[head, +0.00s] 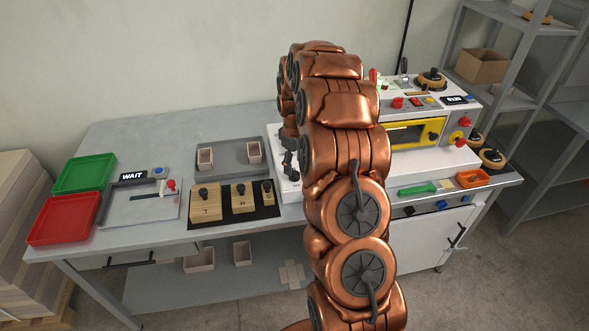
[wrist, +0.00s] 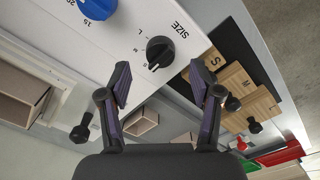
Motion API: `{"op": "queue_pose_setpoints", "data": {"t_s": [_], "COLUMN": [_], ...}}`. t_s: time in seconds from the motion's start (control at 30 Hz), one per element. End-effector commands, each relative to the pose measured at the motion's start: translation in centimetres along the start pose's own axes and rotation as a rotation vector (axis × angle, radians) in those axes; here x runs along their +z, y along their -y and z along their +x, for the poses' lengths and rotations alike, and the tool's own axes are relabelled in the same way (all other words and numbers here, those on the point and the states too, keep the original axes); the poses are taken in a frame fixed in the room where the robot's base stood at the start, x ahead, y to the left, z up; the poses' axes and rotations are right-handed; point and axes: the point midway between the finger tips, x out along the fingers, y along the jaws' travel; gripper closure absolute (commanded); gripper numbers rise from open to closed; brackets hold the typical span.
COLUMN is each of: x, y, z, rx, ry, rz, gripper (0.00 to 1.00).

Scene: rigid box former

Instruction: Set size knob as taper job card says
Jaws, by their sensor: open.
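The black size knob (wrist: 160,52) is on a white panel (wrist: 118,45) marked SIZE in the wrist view. L and M show beside the knob, and a white pointer mark sits at its lower left edge. In the head view my gripper (head: 289,165) is a small dark shape over the white panel, partly behind my arm, and the knob is hidden. I cannot make out a readable taper job card.
A blue knob (wrist: 97,8) with numbers is on the same panel. Wooden blocks with black knobs (head: 205,202) stand on a black mat beside it. A grey tray (head: 228,147) with small boxes lies behind them. Red (head: 65,218) and green (head: 84,174) trays are at left.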

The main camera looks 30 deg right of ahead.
Motion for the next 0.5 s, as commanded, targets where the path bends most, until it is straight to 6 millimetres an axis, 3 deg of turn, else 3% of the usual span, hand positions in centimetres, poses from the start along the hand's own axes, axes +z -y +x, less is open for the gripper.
{"op": "queue_pose_setpoints", "data": {"t_s": [0.23,0.5], "x": [0.1,0.0], "y": [0.1,0.0], "z": [3.0,3.8], "rx": [-0.003,0.000], "ry": [0.002,-0.001], "rz": [0.000,0.000], "gripper": [0.36,0.36]}}
